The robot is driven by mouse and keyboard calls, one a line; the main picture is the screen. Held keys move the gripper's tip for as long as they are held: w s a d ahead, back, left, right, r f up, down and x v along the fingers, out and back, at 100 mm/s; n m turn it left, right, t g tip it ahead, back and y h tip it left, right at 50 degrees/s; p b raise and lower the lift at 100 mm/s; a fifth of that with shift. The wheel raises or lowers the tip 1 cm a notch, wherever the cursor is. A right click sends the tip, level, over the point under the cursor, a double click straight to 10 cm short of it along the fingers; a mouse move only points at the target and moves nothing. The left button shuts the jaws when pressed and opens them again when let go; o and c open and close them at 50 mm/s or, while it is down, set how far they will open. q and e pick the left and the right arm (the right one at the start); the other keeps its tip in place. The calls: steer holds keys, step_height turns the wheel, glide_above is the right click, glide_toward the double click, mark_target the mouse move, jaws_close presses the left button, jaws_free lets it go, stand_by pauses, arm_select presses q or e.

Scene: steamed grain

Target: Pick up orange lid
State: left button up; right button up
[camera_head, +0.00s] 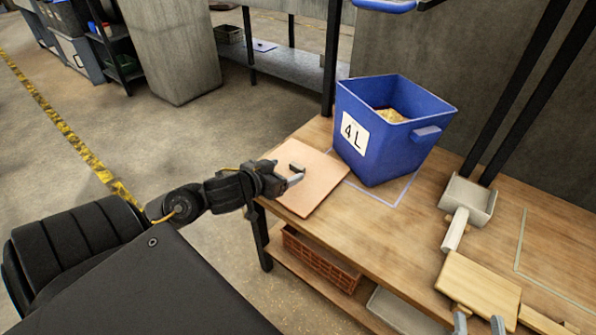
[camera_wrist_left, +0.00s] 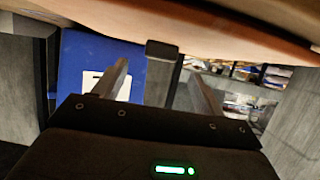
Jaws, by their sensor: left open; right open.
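The orange lid (camera_head: 318,192), a flat pale orange square with a small dark handle (camera_head: 297,168), lies on the table's left end. My left gripper (camera_head: 292,180) is open over the lid, at the handle. In the left wrist view the lid (camera_wrist_left: 200,25) fills the top of the picture. Its handle (camera_wrist_left: 161,50) shows between the two open fingers of my left gripper (camera_wrist_left: 160,85), with gaps on both sides. My right gripper (camera_head: 479,324) is open at the bottom right edge, by a wooden board.
A blue bin (camera_head: 400,150) labelled 4 L, with grain inside, stands right behind the lid. A white scoop (camera_head: 468,200) and a wooden board (camera_head: 478,285) are on the wooden table (camera_head: 395,235) to the right. A brick-patterned basket (camera_head: 320,262) sits on the lower shelf.

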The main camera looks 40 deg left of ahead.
mark_target(295, 167)
arm_select(q)
steer(key=shift+w+f+b, duration=0.25)
steer(key=shift+w+b, duration=0.05)
steer(key=b+x, duration=0.1)
steer(key=x, duration=0.3)
steer(key=shift+f+b, duration=0.1)
steer(key=shift+b, duration=0.2)
steer(key=shift+w, duration=0.2)
arm_select(e)
steer(key=r+t, duration=0.1)
steer(key=d+r+t+y, duration=0.1)
steer(key=r+t, duration=0.2)
steer(key=shift+s+d, duration=0.25)
steer(key=shift+d, duration=0.15)
arm_select(q)
steer(key=shift+c, duration=0.4)
steer(key=c, duration=1.2)
